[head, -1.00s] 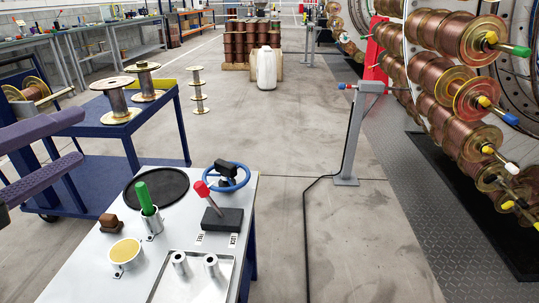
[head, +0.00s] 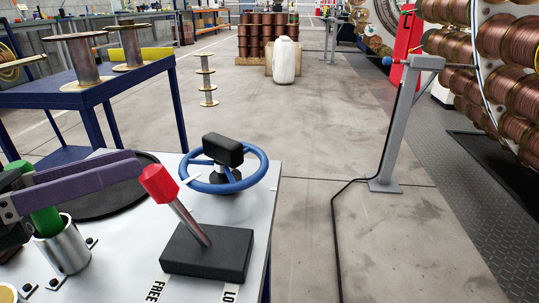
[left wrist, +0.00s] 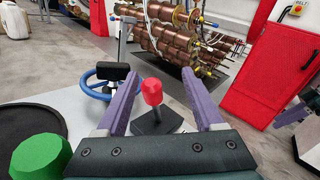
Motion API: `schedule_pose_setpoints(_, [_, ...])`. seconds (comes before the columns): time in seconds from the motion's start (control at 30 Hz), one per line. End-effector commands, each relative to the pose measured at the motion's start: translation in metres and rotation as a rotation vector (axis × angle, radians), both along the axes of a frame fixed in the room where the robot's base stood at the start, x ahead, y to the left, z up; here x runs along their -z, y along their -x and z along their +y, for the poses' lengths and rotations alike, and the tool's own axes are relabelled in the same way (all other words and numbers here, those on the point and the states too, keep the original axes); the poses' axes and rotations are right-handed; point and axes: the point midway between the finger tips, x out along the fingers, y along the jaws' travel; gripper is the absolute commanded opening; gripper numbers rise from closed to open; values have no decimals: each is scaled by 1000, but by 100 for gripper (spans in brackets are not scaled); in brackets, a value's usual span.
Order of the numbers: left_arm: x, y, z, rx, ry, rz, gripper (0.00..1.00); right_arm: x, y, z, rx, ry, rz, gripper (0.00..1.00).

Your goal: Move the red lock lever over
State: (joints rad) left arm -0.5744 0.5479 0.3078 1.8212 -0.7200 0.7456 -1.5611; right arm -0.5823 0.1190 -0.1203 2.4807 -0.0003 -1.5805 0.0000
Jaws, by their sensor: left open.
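The red lock lever has a red knob (head: 158,184) on a metal rod rising from a black base (head: 208,254) on the light panel. It leans left, toward the side of the label FREE (head: 155,291); the other label (head: 231,294) is cut off after LO. My left gripper (head: 138,165) comes in from the left with its purple fingers open and empty. Its tips end just left of the knob. In the left wrist view the knob (left wrist: 152,92) appears between the two spread fingers (left wrist: 160,74). Part of my right gripper (left wrist: 294,113) shows at that view's right edge.
A blue handwheel (head: 232,178) stands behind the lever. A green handle (head: 45,210) in a metal sleeve is at the left, partly behind my left gripper. A black disc (head: 100,203) lies beyond it. A grey post (head: 393,130) stands on the floor at the right.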

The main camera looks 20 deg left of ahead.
Motion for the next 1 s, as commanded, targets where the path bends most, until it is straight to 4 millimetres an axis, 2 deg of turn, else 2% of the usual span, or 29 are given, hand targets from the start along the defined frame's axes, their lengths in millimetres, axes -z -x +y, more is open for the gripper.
schedule_pose_setpoints(0.03, [19, -1, 0, -3, 3, 2, 70, 14, 1, 0, 0, 0, 1, 50])
schedule_pose_setpoints(0.17, [52, -1, 0, -3, 5, 2, 70, 31, 1, 0, 0, 0, 2, 50])
schedule_pose_setpoints(0.4, [46, -41, -27, 2, 2, -4, 70, 31, 0, 0, 0, 1, 2, 50])
schedule_pose_setpoints(0.5, [46, -52, -35, 0, 2, -3, 70, 32, 0, 0, 0, 1, 1, 50])
schedule_pose_setpoints(0.7, [46, -62, -42, 0, 2, 0, 70, 32, 0, 0, 0, 1, 0, 50])
schedule_pose_setpoints(0.93, [46, -62, -42, -1, 2, 1, 70, 32, -1, 0, -1, 1, -2, 50])
schedule_pose_setpoints(1.0, [46, -62, -42, -1, 2, 1, 64, 32, -1, 0, -1, 1, -2, 50])
